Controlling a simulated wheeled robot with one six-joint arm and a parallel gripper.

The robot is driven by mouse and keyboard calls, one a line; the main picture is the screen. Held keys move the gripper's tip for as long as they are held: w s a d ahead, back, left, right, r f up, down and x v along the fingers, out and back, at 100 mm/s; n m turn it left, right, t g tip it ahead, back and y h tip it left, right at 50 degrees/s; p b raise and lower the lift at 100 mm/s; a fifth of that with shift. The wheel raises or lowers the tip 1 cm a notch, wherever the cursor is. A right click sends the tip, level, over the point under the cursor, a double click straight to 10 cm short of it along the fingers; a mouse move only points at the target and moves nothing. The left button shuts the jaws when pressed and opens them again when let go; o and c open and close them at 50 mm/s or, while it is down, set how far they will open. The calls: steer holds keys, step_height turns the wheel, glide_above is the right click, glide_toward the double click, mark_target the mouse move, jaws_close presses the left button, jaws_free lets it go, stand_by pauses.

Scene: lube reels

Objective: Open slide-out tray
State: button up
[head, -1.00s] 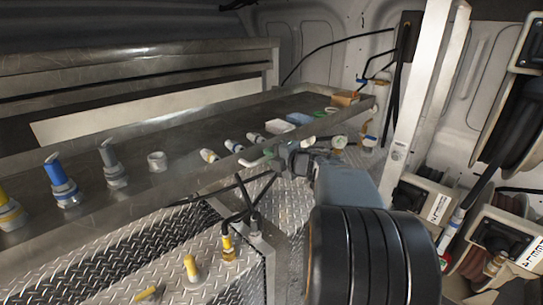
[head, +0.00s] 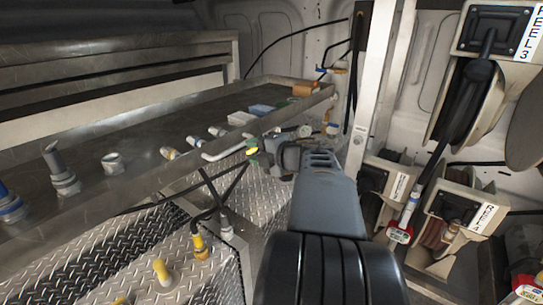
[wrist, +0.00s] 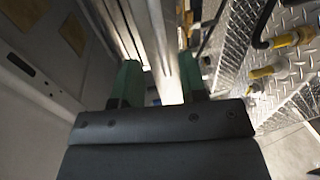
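The slide-out tray (head: 130,138) is a long grey metal tray with a raised rim, running across the left and middle of the head view. A pale bar-like handle (head: 222,153) shows at its front rim. My gripper (head: 256,148) is at this front rim, by the right end of the handle. In the wrist view my gripper (wrist: 160,85) shows two green fingers set apart, with long metal edges running between and beyond them. I cannot tell whether the fingers touch the handle or rim. Their tips are partly hidden in the head view.
Several fittings, including a grey one (head: 59,172), stand on the tray, with small boxes (head: 262,110) farther back. Diamond-plate boxes with yellow-capped fittings (head: 199,245) lie below. A white post (head: 374,105) and hose reels (head: 455,215) stand to the right.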

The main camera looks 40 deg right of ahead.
steer(key=v, duration=0.6)
steer(key=shift+b, duration=0.35)
steer(key=s+d+m+g+h, duration=0.2)
steer(key=d+m+h, duration=1)
steer(key=m+h, duration=0.1)
step_height(320, 180, down, 5)
steer(key=s+a+m+g+h, duration=0.1)
steer(key=s+m+g, duration=0.1)
steer(key=m+g, duration=0.4)
steer(key=a+f+m+g+y, duration=0.2)
steer(key=a+f+y, duration=0.3)
steer(key=a, duration=0.5)
steer(key=a+f+m+g+y, duration=0.1)
steer(key=a+f+m+y, duration=0.2)
steer(key=a+f, duration=0.5)
steer(key=s+a+n+y, duration=0.1)
steer(key=a+n+y, duration=0.2)
steer(key=a, duration=1.1)
steer(key=shift+a+r+n, duration=0.25)
steer(key=shift+r+n, duration=0.05)
steer(key=shift+n, duration=0.1)
